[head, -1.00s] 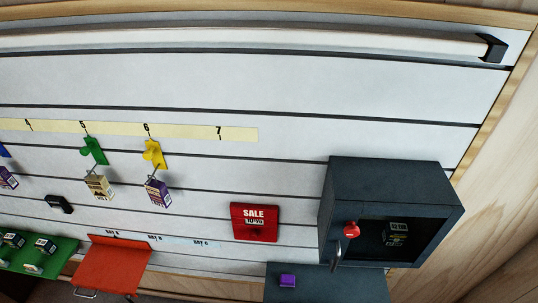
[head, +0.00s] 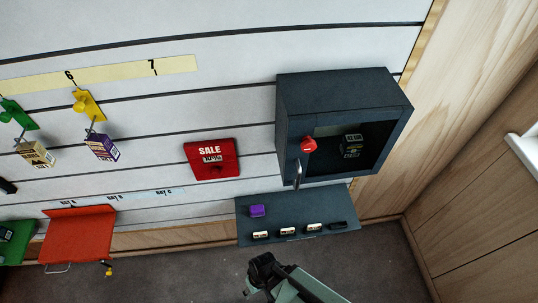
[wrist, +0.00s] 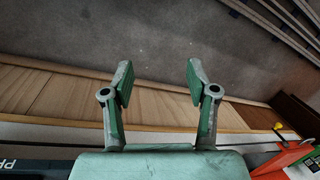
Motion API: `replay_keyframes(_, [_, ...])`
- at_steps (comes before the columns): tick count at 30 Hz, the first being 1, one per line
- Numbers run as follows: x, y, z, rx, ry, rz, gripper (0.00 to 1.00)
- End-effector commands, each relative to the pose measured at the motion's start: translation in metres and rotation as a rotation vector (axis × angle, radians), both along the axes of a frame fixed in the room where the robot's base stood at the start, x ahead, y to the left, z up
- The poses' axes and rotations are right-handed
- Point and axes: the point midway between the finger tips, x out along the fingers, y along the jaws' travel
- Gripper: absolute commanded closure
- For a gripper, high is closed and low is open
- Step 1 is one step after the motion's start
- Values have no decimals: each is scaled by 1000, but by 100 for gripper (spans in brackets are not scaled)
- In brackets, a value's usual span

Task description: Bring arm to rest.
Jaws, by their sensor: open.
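My gripper shows in the wrist view (wrist: 158,82) with its two fingers spread apart and nothing between them. Beyond the fingers there is grey carpet and a strip of wood panelling. In the head view, part of my arm's end (head: 268,272) shows at the bottom, over the floor and below the dark shelf (head: 345,217). It is apart from the shelf and the things on it. The fingertips are hard to make out in the head view.
A dark cabinet (head: 300,92) with a red knob (head: 308,144) hangs above the shelf. The shelf holds a purple block (head: 257,211) and several small labelled pieces. A red SALE box (head: 211,159) and a red tray (head: 80,232) are at left. The carpet (head: 190,275) is clear.

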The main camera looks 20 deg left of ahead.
Motion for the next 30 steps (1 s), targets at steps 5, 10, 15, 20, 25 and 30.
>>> replay_keyframes(5, [31, -58, -17, -149, 49, -110, 42])
replay_keyframes(10, [51, -110, -26, -271, 99, -214, 42])
replay_keyframes(15, [63, -159, -34, -369, 155, -318, 42])
replay_keyframes(20, [69, -200, -40, -439, 208, -421, 42])
replay_keyframes(25, [72, -238, -48, -480, 260, -532, 42])
replay_keyframes(30, [73, -270, -59, -488, 300, -656, 42])
